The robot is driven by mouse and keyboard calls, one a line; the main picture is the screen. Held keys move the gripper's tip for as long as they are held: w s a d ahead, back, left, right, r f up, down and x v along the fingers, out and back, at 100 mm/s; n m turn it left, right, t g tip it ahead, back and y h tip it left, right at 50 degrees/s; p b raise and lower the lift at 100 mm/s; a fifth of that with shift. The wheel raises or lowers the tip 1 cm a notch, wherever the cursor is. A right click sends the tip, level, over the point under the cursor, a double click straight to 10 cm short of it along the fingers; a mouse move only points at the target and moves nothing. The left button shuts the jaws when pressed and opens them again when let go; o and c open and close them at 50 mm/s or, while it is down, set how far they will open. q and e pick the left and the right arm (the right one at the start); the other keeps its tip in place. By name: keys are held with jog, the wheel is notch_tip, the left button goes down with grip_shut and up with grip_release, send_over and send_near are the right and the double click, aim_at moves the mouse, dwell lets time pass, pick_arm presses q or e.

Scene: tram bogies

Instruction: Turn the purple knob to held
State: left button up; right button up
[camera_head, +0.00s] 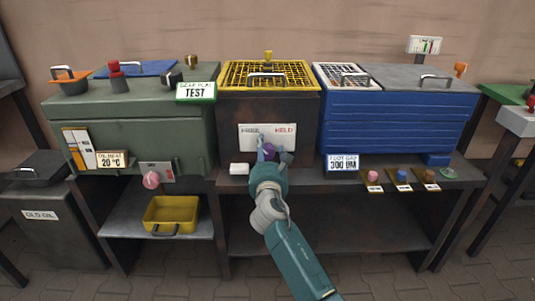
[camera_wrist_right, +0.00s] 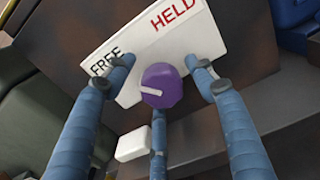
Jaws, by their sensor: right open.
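The purple knob (camera_wrist_right: 162,86) sits on a white plate (camera_wrist_right: 140,62) marked FREE and HELD, on the front of the dark middle cabinet. Its pale pointer line lies on the left part of its face, nearer the FREE side. In the head view the knob (camera_head: 270,152) is partly covered by my right gripper (camera_head: 272,158). In the wrist view my right gripper (camera_wrist_right: 160,90) is open, with its blue fingers spread around the knob, two above to the sides and one below. I cannot tell whether any finger touches it. My left gripper is not in view.
A small white block (camera_head: 239,169) lies on the ledge left of the knob. A green cabinet (camera_head: 130,125) stands left and a blue one (camera_head: 395,122) right. Small coloured knobs (camera_head: 402,176) line the right ledge. A yellow tray (camera_head: 172,214) sits on the lower left shelf.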

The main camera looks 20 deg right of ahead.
jog(key=c, duration=1.2)
jog(key=shift+o, duration=0.2)
jog(key=shift+r+m, duration=0.1)
jog(key=shift+m, duration=1)
jog(key=m, duration=0.2)
jog(key=shift+d+m, duration=0.1)
jog(key=shift+m, duration=0.2)
jog(key=m, duration=0.5)
jog(key=shift+d+b, duration=0.1)
jog(key=shift+b, duration=0.3)
jog(key=m+b, duration=0.1)
jog(key=m, duration=0.4)
jog(key=shift+d, duration=0.1)
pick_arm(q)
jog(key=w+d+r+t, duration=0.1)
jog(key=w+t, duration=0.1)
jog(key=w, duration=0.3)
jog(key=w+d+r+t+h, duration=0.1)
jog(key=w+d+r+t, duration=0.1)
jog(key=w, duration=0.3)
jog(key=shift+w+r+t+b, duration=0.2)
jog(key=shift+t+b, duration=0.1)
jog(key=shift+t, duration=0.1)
pick_arm(e)
jog(key=shift+m, duration=0.7)
